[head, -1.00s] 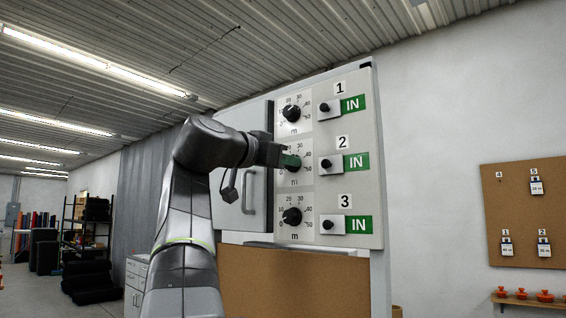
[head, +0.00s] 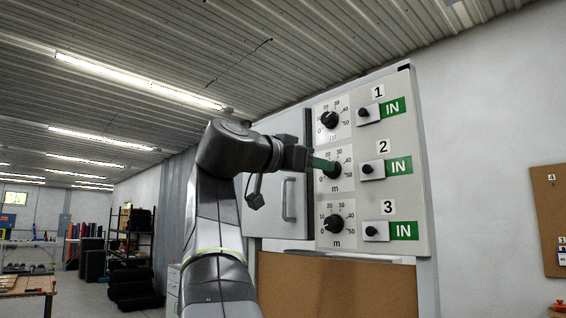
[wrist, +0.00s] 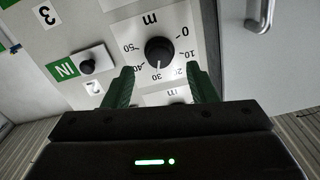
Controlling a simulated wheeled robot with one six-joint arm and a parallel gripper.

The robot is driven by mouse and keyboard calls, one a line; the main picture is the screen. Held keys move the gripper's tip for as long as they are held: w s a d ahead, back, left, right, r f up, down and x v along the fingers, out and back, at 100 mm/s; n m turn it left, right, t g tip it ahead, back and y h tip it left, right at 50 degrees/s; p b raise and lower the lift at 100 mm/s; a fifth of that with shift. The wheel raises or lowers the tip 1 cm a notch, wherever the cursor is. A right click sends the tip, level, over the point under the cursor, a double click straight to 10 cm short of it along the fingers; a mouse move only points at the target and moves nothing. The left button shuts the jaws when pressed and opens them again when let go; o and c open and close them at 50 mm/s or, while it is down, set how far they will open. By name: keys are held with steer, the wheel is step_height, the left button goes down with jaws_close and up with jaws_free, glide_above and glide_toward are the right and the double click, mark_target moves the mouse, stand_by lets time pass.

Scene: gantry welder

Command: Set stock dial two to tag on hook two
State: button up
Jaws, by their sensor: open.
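Stock dial two (head: 334,169) is a black knob on a white scale plate in the middle row of the grey panel. My gripper (head: 320,163) reaches in from the left and its green fingers partly cover the dial. In the wrist view, which is upside down, the dial two knob (wrist: 160,52) lies just beyond the fingertips. Its white mark points near 30. My gripper (wrist: 161,82) is open, one finger on each side, with nothing between them; I cannot tell whether they touch the knob. Hook two and its tag are out of view.
Dial one (head: 329,119) and dial three (head: 333,223) sit above and below. Small black knobs beside green IN signs (head: 399,167) line the panel's right side. A cabinet door with a handle (head: 288,198) is at left. A cork tag board (head: 552,215) is cut off at the right edge.

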steer(key=b+v, duration=0.1)
steer(key=v, duration=0.9)
stand_by(0.4)
steer(key=p+x, duration=0.2)
steer(key=x, duration=1.1)
steer(key=shift+w+d, duration=0.25)
steer(key=shift+d, duration=0.05)
steer(key=shift+a, duration=0.1)
